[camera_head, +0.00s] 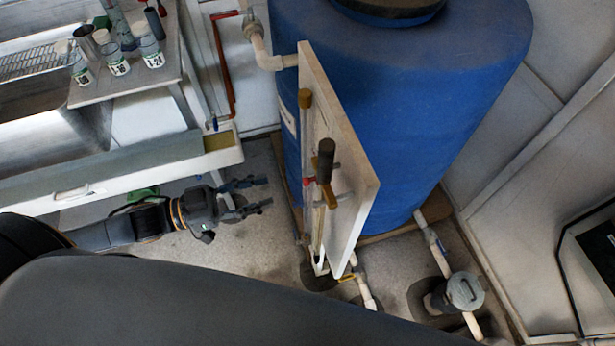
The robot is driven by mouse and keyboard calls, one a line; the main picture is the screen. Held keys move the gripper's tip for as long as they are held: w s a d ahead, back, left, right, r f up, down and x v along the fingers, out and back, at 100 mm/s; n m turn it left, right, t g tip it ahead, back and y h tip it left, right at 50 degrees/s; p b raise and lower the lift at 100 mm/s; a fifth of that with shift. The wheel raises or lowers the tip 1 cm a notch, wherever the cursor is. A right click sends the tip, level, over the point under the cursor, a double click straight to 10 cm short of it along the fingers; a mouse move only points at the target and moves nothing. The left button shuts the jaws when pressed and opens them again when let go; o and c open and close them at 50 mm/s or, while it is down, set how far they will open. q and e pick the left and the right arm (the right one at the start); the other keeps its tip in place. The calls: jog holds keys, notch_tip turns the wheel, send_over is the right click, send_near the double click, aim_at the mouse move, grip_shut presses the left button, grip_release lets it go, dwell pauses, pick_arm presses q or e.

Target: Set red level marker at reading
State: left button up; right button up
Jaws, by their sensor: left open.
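A white board (345,170) stands in front of the blue tank, seen nearly edge-on. A clear sight tube runs down its left face, with a brown cap (305,98) at the top. A small red marker (307,181) sits on the tube about midway down. The reading scale cannot be made out. My left gripper (266,195) is open and empty, left of the tube and apart from it, its fingers pointing right. My right gripper is not in view.
The large blue tank (440,90) fills the back. A bench with a sink (50,140) and a shelf with several labelled jars (117,65) stand at the left. Pipes and a pump (463,292) are at the lower right. Floor (250,245) shows clear below the gripper.

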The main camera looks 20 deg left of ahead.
aim_at(307, 180)
pick_arm(q)
jog(key=p+x, duration=0.1)
jog(key=x, duration=0.9)
jog(key=shift+w+d, duration=0.15)
grip_shut()
